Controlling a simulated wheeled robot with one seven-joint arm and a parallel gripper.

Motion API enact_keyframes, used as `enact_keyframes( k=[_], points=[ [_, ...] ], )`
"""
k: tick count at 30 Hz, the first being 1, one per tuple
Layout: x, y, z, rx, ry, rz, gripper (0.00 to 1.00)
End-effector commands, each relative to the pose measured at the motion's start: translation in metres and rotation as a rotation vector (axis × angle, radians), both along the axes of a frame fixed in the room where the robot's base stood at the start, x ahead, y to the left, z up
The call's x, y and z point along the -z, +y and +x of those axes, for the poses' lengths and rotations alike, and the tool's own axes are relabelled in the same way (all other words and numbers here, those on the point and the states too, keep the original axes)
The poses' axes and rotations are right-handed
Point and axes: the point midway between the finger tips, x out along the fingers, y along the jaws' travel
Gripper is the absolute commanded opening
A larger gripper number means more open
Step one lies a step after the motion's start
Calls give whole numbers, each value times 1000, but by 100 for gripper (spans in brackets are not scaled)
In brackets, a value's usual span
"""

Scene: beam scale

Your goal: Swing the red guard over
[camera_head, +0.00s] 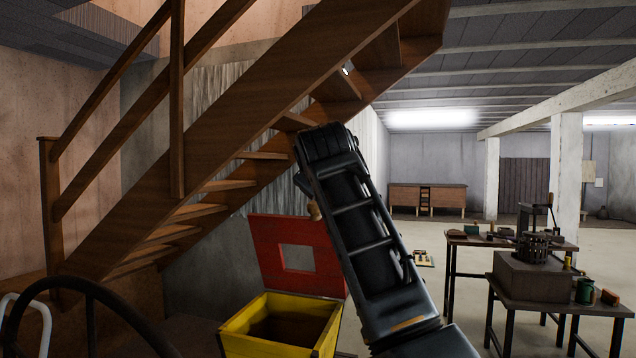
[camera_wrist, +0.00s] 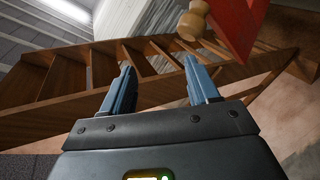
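The red guard (camera_head: 270,245) is a flat panel with a square opening. It stands raised at the back edge of the yellow box (camera_head: 262,338), whose open top shows a dark inside. A tan wooden knob (camera_head: 313,211) shows near the guard's upper right, beside my arm. In the wrist view the knob (camera_wrist: 196,20) and a red corner of the guard (camera_wrist: 232,28) are at the top, right of centre. My gripper (camera_wrist: 158,70) is open and empty, its two blue fingers apart. The knob lies beyond the fingertips, not between them. My arm hides part of the guard's right side.
A wooden staircase (camera_head: 220,150) slopes over the box and close behind my arm. A dark wheel rim (camera_head: 95,290) and a white curved tube (camera_head: 45,325) are at lower left. Tables with tools (camera_head: 560,290) stand at right. Open floor lies beyond.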

Motion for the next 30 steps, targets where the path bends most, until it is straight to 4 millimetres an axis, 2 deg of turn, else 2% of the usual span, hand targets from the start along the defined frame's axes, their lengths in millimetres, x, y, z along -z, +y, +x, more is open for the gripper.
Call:
enact_keyframes(
  k=[30],
  points=[
    [-44, -4, -40, -4, 2, 0, 60]
  ],
)
